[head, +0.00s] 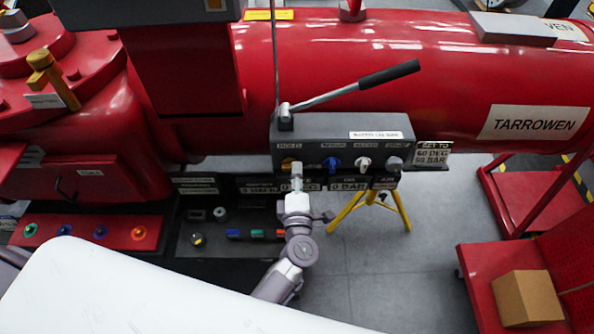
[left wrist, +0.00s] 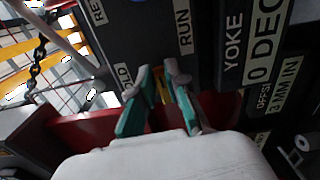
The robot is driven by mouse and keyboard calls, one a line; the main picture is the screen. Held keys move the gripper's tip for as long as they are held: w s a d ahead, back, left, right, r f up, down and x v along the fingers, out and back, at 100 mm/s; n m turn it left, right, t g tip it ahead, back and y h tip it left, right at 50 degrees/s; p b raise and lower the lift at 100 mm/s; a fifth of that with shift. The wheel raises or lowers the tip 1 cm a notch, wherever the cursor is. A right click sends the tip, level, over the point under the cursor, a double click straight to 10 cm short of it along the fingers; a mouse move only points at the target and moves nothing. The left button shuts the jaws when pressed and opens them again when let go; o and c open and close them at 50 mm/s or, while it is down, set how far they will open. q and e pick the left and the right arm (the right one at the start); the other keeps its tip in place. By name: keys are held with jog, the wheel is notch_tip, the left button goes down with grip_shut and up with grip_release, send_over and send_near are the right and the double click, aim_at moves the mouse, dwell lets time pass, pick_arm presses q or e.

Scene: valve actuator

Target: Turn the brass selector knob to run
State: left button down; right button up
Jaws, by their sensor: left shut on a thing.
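The brass selector knob (head: 288,163) is at the left end of the front of a grey control box (head: 325,127), under a small label. My left gripper (head: 297,172) reaches up to it from below and covers part of it. In the left wrist view the two teal-padded fingers (left wrist: 160,78) are closed on the brass knob (left wrist: 160,92), which shows as a narrow strip between them. A RUN label (left wrist: 184,34) is on the panel to the right of the fingers, and a partly hidden label ending in LD is to the left. The knob's exact pointing is hidden. My right gripper is not in view.
Blue (head: 330,164), white (head: 363,163) and grey (head: 395,162) knobs sit in a row to the right. A black-handled lever (head: 390,74) rises above the box. A yellow stand (head: 352,207) is below. A red cart with a cardboard box (head: 527,298) stands at lower right.

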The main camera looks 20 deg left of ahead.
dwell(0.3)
pick_arm(q)
jog(key=c, duration=1.2)
grip_release()
jog(key=shift+o, duration=0.2)
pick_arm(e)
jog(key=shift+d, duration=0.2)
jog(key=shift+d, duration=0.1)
pick_arm(q)
jog(key=v, duration=1.2)
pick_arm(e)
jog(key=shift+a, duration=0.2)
